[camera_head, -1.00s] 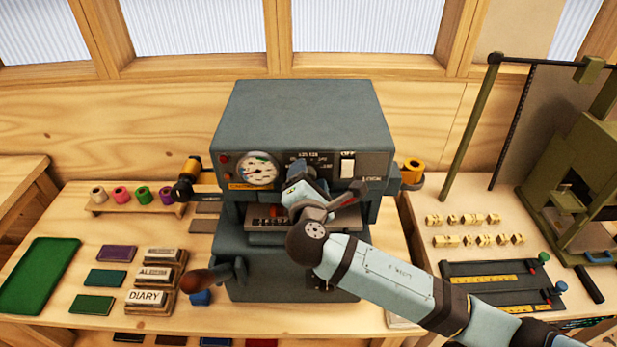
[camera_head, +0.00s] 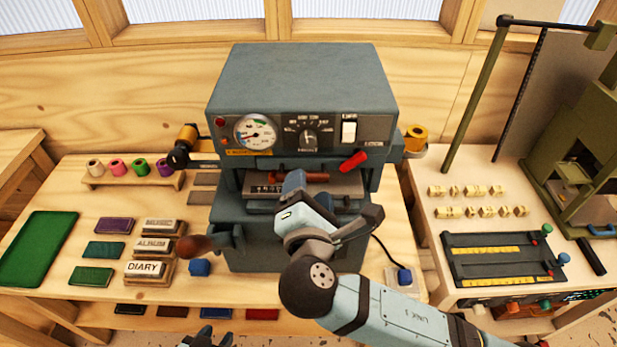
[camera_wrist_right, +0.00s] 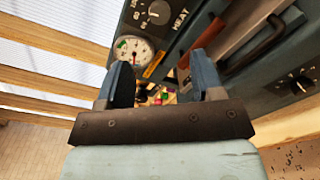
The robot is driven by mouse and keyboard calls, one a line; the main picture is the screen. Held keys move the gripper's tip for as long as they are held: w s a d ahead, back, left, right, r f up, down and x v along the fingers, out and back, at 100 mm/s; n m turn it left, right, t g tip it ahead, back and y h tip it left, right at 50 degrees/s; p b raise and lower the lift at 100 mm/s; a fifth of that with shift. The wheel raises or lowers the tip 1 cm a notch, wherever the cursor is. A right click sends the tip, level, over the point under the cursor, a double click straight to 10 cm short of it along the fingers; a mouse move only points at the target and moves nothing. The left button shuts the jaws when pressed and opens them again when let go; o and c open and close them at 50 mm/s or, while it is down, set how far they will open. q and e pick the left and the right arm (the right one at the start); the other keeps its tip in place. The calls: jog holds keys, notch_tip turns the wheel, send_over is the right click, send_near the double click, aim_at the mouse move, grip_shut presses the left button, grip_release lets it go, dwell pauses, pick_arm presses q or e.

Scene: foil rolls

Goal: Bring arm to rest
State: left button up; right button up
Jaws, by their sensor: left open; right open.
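My right arm comes in from the lower right in the head view. Its gripper (camera_head: 294,188) is in front of the grey-blue foil press (camera_head: 295,85), below its dial panel, partly hiding the slot. In the right wrist view the two blue fingers (camera_wrist_right: 162,75) are apart with nothing between them; the press front with its gauge (camera_wrist_right: 132,50) lies beyond. The dark fingertips of my left gripper (camera_head: 208,338) show at the bottom edge of the head view, apart and empty.
A foil roll rack (camera_head: 132,178), a green tray (camera_head: 38,248) and labelled blocks (camera_head: 150,270) stand left of the press. Brass type pieces (camera_head: 478,211), a dark fixture (camera_head: 500,262) and a green press (camera_head: 585,150) are at right. A red lever (camera_head: 353,161) sticks out from the press.

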jog(key=shift+s, duration=0.15)
dwell(0.4)
jog(key=s+d+f+m+g+h, duration=0.1)
jog(key=s+d+f+m+g, duration=0.25)
jog(key=d+f+m, duration=0.3)
jog(key=s+d+f+m+g, duration=0.2)
jog(key=d+f+m+g, duration=0.3)
jog(key=d+m, duration=0.2)
jog(key=s+d+f+m+g+y, duration=0.1)
jog(key=s+d+f+m+g, duration=0.2)
jog(key=s+d+f+m, duration=0.25)
jog(key=s+d+f+m+g, duration=0.25)
jog(key=s+d+m, duration=0.25)
jog(key=s+d, duration=0.3)
jog(key=w+a+f+n+t+y, duration=0.1)
jog(key=w+a+f+t+y, duration=0.2)
jog(key=f, duration=0.9)
jog(key=w+a+t, duration=0.2)
jog(key=a+t, duration=0.2)
jog(key=shift+f, duration=0.25)
